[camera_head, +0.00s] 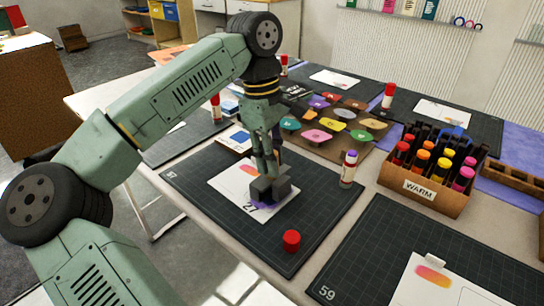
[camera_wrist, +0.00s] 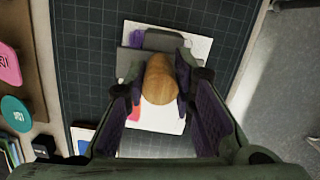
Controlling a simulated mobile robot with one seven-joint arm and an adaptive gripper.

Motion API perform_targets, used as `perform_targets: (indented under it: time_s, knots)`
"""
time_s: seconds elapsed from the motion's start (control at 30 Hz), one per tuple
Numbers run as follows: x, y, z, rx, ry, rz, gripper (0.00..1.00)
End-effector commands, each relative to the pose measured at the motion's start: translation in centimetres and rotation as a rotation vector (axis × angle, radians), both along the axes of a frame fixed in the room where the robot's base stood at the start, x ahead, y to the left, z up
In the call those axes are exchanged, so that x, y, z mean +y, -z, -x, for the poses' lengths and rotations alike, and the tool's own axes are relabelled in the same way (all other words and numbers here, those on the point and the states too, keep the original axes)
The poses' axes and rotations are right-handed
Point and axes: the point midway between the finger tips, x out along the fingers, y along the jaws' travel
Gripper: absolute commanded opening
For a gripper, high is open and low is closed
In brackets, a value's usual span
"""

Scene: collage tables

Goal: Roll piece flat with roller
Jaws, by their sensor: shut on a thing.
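My gripper (camera_head: 266,165) is shut on the wooden handle of a roller, low over the white sheet on a dark mat. The roller's grey head (camera_head: 270,188) is at the sheet, over or beside a purple piece (camera_head: 262,205); whether it presses on it I cannot tell. In the wrist view the fingers (camera_wrist: 160,85) flank the tan handle (camera_wrist: 161,74), and the grey head (camera_wrist: 165,40) partly hides the purple piece (camera_wrist: 136,38). An orange-red piece (camera_head: 249,169) lies near the sheet's far edge. The white sheet (camera_head: 225,182) is partly covered by the roller.
A red cap (camera_head: 291,240) stands on the mat (camera_head: 325,215) in front. A glue stick with a purple top (camera_head: 349,168) stands at the mat's right. A wooden crate of bottles marked WARM (camera_head: 418,190) is further right. A brown board with coloured pieces (camera_head: 330,143) lies behind.

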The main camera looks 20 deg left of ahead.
Motion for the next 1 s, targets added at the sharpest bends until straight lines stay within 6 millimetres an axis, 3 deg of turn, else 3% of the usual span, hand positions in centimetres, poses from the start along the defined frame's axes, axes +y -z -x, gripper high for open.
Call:
perform_targets:
  time_s: [1.0]
  knots:
    - [-0.03, 0.83, 0.01, 0.001, 0.0, 0.0, 0.0]
